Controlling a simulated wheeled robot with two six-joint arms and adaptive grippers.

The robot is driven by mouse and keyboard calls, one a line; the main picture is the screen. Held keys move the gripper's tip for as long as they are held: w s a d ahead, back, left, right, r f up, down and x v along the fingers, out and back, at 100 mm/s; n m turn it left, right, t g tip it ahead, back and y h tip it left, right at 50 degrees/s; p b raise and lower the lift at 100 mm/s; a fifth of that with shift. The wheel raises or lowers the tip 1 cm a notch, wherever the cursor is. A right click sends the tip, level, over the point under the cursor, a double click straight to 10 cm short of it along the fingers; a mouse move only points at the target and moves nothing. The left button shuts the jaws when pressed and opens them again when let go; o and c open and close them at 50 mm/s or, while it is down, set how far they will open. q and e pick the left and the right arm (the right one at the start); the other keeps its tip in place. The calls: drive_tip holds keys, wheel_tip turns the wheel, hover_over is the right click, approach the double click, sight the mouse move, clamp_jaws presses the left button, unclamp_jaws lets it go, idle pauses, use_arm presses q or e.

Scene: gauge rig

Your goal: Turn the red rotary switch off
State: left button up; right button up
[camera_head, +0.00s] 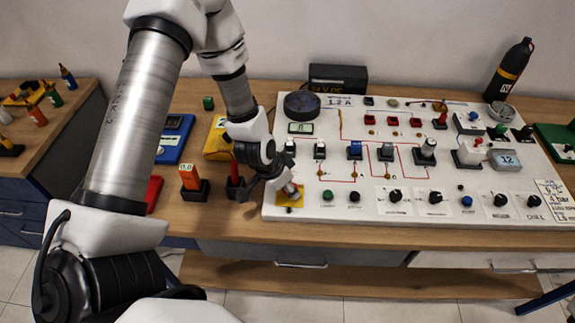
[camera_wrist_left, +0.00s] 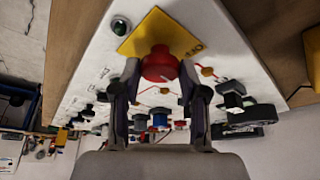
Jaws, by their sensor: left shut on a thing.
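The red rotary switch (camera_wrist_left: 159,64) sits on a yellow plate (camera_wrist_left: 160,34) with dark lettering at the corner of the white panel. In the left wrist view the fingers of my left gripper (camera_wrist_left: 159,76) stand on both sides of the red knob, shut on it. In the head view my left gripper (camera_head: 287,187) reaches down to the yellow plate (camera_head: 295,200) at the panel's front left corner and mostly hides the switch. The switch's pointer position cannot be made out. My right gripper is not in view.
The white panel (camera_head: 350,202) carries several knobs, buttons, small displays and red switches right of my gripper. A green button (camera_head: 327,195) is the nearest. Left of the panel stand an orange block (camera_head: 189,177) and a yellow meter (camera_head: 217,140). A black bottle (camera_head: 510,70) stands behind.

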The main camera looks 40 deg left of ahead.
use_arm(q)
drive_tip(key=n+y, duration=0.1)
drive_tip(key=n, duration=0.1)
drive_tip(key=n+y, duration=0.1)
drive_tip(key=n, duration=0.2)
drive_tip(key=shift+s+d+f+n+b, duration=0.1)
drive_tip(key=shift+d+f+n+b, duration=0.1)
drive_tip(key=shift+n+b, duration=0.1)
drive_tip(key=shift+r+n+y, duration=0.1)
drive_tip(key=shift+n+y, duration=0.5)
drive_tip(key=shift+n, duration=0.6)
drive_tip(key=shift+d+n+g+y+p, duration=0.1)
drive_tip(key=shift+n+g+y+p, duration=0.25)
drive_tip(key=shift+n, duration=0.75)
drive_tip(key=o, duration=1.1)
drive_tip(key=shift+r, duration=0.1)
drive_tip(key=v, duration=1.1)
drive_tip(key=shift+d+r, duration=0.1)
drive_tip(key=shift+r, duration=0.25)
